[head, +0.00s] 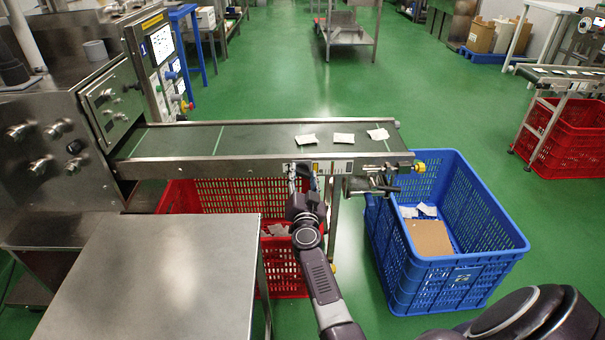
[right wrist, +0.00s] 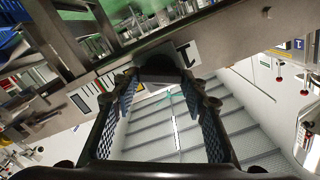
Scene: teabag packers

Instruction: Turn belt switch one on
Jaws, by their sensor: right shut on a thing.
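The conveyor belt (head: 250,137) runs from the steel machine to the right, with a steel side rail facing me. My right gripper (head: 300,178) is at the front of this rail, right of the belt's middle. In the right wrist view, my right gripper (right wrist: 168,88) has its two blue-padded fingers around a dark switch knob (right wrist: 160,68) on the rail's labelled panel. The gripper is shut on the knob. In the head view the gripper hides the knob, so its setting cannot be read. My left gripper is not in view.
Several teabags, one of them here (head: 344,138), lie on the belt's right part. A red crate (head: 228,200) stands under the belt and a blue crate (head: 470,262) stands at its right end. A bare steel table (head: 165,280) is at the front left.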

